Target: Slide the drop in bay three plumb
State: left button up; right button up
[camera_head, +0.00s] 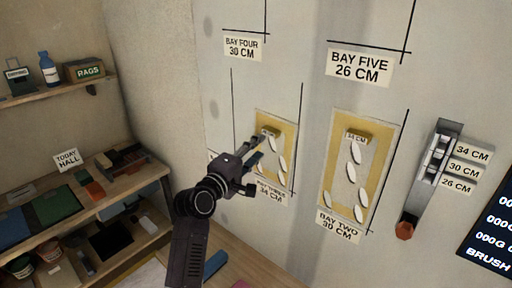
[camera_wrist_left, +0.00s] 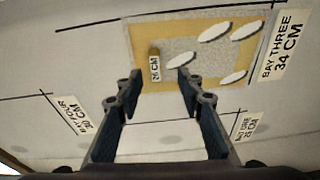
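The drop in bay three (camera_head: 289,130) is a yellow-edged panel with a grey middle and white leaf shapes, flat on the wall. It also shows in the left wrist view (camera_wrist_left: 140,42). A small tab (camera_wrist_left: 154,65) marked 26 CM stands at its top end. The bay three label (camera_wrist_left: 284,45) reads 34 CM. A black line runs along one long side of the drop; I cannot tell whether they are exactly parallel. My left gripper (camera_head: 257,150) is in front of the drop, hiding part of it. Its fingers (camera_wrist_left: 160,79) are apart, near the tab, with nothing visibly gripped. My right gripper is out of view.
Bay two (camera_head: 338,228) holds a similar drop (camera_head: 332,170) to the right. A metal strip (camera_head: 436,180) with length labels hangs farther right, beside a dark board (camera_head: 492,235). Shelves (camera_head: 95,190) with boxes and pots stand at left. A wooden table surface (camera_head: 268,272) lies below.

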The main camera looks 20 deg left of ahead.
aim_at(270, 134)
pick_arm(q)
jog(key=shift+w+d+r+p, duration=0.2)
jog(key=shift+w+p, duration=0.15)
jog(key=shift+w, duration=0.95)
jog(key=shift+w+d+r+p, duration=0.1)
jog(key=shift+w+d+p, duration=0.15)
jog(key=shift+w, duration=1.1)
jog(key=shift+w+d+r+p, duration=0.15)
jog(key=shift+w+p, duration=0.25)
jog(key=shift+w, duration=0.9)
grip_shut()
